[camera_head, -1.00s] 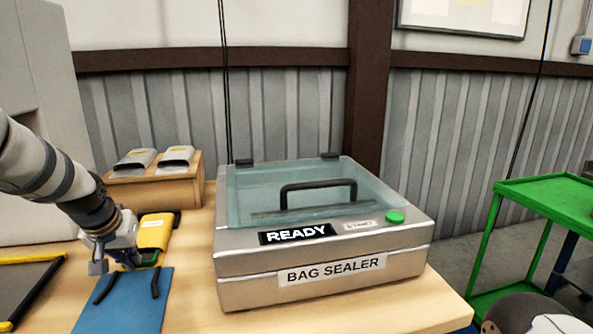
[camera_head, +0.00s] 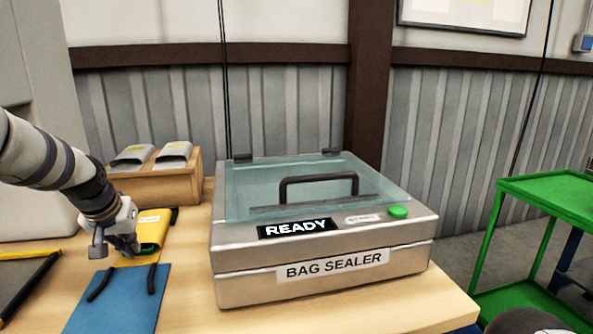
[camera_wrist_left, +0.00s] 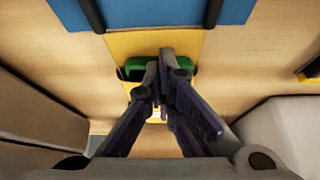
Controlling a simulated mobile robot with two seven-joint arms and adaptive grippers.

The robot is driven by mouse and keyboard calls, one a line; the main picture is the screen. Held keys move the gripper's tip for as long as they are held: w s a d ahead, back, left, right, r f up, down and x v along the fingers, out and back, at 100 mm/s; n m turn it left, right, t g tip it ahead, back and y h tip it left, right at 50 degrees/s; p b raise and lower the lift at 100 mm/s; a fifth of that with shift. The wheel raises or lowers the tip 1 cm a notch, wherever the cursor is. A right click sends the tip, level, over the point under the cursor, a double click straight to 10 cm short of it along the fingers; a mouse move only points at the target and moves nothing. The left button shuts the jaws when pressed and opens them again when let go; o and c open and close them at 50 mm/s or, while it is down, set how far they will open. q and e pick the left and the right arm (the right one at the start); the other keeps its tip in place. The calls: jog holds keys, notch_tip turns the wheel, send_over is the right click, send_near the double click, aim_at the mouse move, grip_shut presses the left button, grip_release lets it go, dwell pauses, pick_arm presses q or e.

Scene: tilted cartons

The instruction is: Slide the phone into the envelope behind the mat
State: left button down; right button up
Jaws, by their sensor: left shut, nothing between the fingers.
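The yellow envelope (camera_head: 151,228) lies flat behind the blue mat (camera_head: 118,312). In the left wrist view the mat (camera_wrist_left: 150,14) is at the top and the envelope (camera_wrist_left: 118,45) runs below it. The green phone (camera_wrist_left: 131,73) shows there as a short band across the envelope, with yellow on both sides of it. The rest of the phone is hidden, so I cannot tell how deep it sits. My left gripper (camera_head: 128,252) is shut and empty, with its fingertips (camera_wrist_left: 163,62) over the phone's visible end.
Two black strips (camera_head: 100,284) lie on the mat. A wooden stand (camera_head: 160,184) with two grey holders is behind the envelope. A bag sealer (camera_head: 320,240) reading READY stands to the right. A dark yellow-edged tray (camera_head: 22,280) is at left.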

pick_arm(q)
jog(key=shift+s+d+p, duration=0.1)
jog(key=shift+s+p, duration=0.45)
jog(key=shift+p, duration=0.05)
notch_tip(320, 180, up, 8)
jog(key=p, duration=0.2)
pick_arm(e)
jog(key=shift+t, duration=0.6)
jog(key=w+r, duration=0.3)
jog(key=shift+w+r, duration=0.2)
jog(key=shift+r, duration=0.1)
pick_arm(q)
jog(key=shift+f, duration=0.1)
